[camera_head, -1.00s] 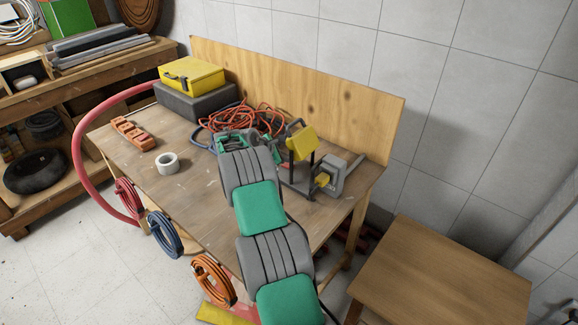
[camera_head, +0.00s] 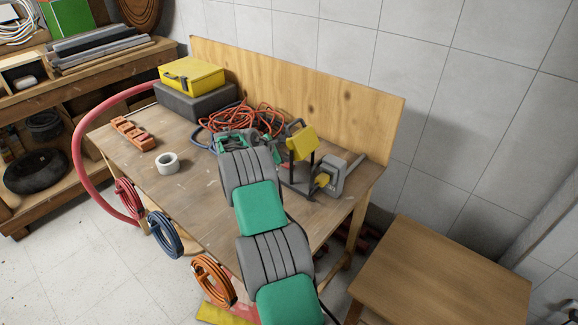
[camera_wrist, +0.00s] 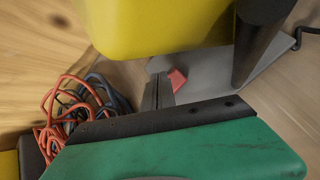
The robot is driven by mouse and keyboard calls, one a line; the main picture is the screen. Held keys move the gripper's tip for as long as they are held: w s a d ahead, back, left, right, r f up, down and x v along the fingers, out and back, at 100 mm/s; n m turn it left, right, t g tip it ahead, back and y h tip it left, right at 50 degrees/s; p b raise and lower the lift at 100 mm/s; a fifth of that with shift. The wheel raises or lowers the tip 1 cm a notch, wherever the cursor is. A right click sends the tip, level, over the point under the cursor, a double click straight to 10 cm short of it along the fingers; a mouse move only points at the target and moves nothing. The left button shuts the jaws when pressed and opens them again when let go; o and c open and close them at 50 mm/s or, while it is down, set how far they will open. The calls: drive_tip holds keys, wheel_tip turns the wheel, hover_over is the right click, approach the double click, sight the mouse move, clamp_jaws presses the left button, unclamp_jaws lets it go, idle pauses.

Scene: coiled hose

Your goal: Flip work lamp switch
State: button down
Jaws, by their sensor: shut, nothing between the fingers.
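The work lamp (camera_head: 301,146) has a yellow head on a dark frame and stands at the right part of the workbench. Its yellow head (camera_wrist: 155,25) fills the top of the wrist view, with a dark post (camera_wrist: 260,40) to the right. A small red switch (camera_wrist: 177,80) shows on a grey surface below the head. My gripper (camera_wrist: 159,80) is shut and empty, its fingertips just left of the switch. I cannot tell whether they touch it. In the head view my arm hides most of the gripper.
The workbench (camera_head: 195,200) also bears a tangled orange cable (camera_head: 255,119), a grey tool (camera_head: 335,178) close right of the lamp, a tape roll (camera_head: 168,162) and a yellow case (camera_head: 192,75). A plywood board (camera_head: 340,95) stands behind. A wooden table (camera_head: 440,275) is at right.

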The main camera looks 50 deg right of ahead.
sight(288, 166)
drive_tip(key=shift+f, duration=0.15)
drive_tip(key=shift+s+f, duration=0.1)
drive_tip(key=shift+f, duration=0.15)
drive_tip(key=shift+s+a+f+b, duration=0.15)
drive_tip(key=shift+s+f, duration=0.05)
drive_tip(key=shift+f, duration=0.3)
drive_tip(key=shift+s+a+f+b, duration=0.1)
drive_tip(key=shift+s+f+b, duration=0.1)
drive_tip(key=shift+f, duration=0.3)
idle(0.6)
drive_tip(key=shift+w+d+r+p, duration=0.1)
drive_tip(key=shift+w+r+p, duration=0.05)
drive_tip(key=shift+r+p, duration=0.3)
drive_tip(key=shift+r, duration=0.1)
drive_tip(key=r+p, duration=0.1)
drive_tip(key=r, duration=0.1)
drive_tip(key=w+r+p, duration=0.1)
drive_tip(key=r+p, duration=0.1)
drive_tip(key=r, duration=0.1)
drive_tip(key=shift+w+d+r, duration=0.1)
drive_tip(key=shift+r, duration=0.25)
